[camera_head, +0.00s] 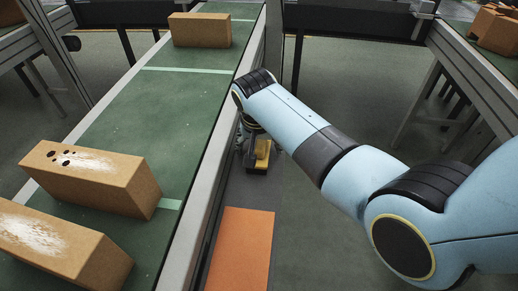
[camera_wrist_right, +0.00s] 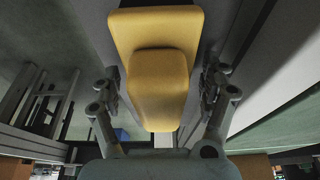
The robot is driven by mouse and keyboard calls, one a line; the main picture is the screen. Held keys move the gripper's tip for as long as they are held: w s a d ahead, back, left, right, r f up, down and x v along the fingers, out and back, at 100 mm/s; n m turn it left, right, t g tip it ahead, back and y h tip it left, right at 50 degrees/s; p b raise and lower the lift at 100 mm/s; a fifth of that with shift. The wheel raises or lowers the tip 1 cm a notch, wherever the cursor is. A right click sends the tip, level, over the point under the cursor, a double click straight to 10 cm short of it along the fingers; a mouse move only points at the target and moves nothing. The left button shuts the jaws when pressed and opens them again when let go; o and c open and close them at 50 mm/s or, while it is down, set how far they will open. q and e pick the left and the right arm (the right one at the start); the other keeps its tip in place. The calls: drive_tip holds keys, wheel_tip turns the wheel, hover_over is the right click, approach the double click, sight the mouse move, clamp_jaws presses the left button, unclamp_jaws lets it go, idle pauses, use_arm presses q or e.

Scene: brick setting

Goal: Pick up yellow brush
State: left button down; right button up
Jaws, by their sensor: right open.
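The yellow brush (camera_head: 263,150) is beside the conveyor's right rail in the head view, partly hidden by my right arm. A dark part shows at its lower end. In the right wrist view the brush (camera_wrist_right: 155,75) fills the middle, with a wide yellow base and a raised yellow block. My right gripper (camera_wrist_right: 162,88) is open, with one finger on each side of the brush. Gaps show between the fingers and the brush. In the head view the right gripper (camera_head: 259,146) is mostly hidden behind its own wrist. My left gripper is out of view.
A green conveyor (camera_head: 140,115) with a grey side rail (camera_head: 212,165) runs along the left. Several brown bricks, one of them at the far end (camera_head: 200,30), lie on it. An orange panel (camera_head: 241,250) lies in front of the brush. Another conveyor frame stands at right.

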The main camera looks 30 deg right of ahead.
drive_tip(key=shift+c, duration=0.3)
drive_tip(key=c, duration=1.3)
drive_tip(key=shift+r, duration=0.1)
drive_tip(key=shift+r, duration=0.6)
wheel_tip(320, 180, up, 3)
drive_tip(key=s+d+r+p, duration=0.1)
drive_tip(key=s+d+r, duration=0.5)
drive_tip(key=s+d, duration=0.2)
drive_tip(key=shift+s+r, duration=0.2)
drive_tip(key=shift+r, duration=0.15)
